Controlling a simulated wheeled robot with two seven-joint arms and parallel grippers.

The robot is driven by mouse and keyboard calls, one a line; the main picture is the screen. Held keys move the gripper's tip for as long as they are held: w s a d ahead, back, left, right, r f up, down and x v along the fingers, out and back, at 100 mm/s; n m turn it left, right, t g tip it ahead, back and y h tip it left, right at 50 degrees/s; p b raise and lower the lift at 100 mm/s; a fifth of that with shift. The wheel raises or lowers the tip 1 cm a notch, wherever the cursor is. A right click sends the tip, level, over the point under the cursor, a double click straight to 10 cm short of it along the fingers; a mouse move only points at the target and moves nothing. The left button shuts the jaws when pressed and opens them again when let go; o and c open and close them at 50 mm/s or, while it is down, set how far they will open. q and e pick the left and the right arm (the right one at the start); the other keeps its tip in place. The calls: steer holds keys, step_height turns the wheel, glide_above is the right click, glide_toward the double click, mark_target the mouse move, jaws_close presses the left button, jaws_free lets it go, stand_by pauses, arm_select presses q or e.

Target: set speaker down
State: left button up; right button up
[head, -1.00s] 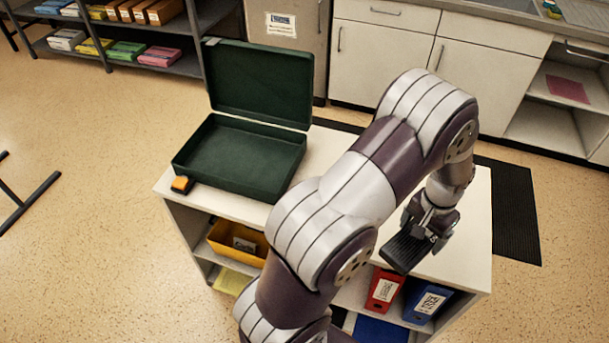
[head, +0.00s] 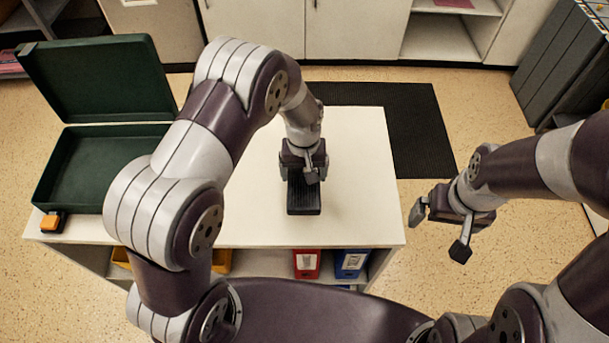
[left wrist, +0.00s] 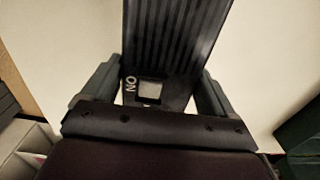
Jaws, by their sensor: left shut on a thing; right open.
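The speaker (head: 304,199) is a dark, ribbed, flat box above or on the white top of the low cabinet (head: 355,190), near its front middle. My left gripper (head: 304,176) is shut on its far end. My right gripper (head: 440,228) is open and empty, off the cabinet's right side above the floor.
An open dark green case (head: 95,165) stands on the left of the cabinet top, with a small orange and black item (head: 52,222) at its front corner. The cabinet top right of the speaker is clear.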

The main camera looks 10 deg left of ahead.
arm_select(q)
steer(key=shift+w+d+f, duration=0.25)
steer(key=shift+w+f, duration=0.05)
steer(key=shift+w, duration=0.3)
steer(key=shift+f, duration=0.3)
step_height(320, 180, down, 3)
steer(key=shift+r, duration=0.1)
steer(key=shift+w+f, duration=0.1)
steer(key=shift+f, duration=0.3)
steer(key=shift+f, duration=0.1)
steer(key=o, duration=1.3)
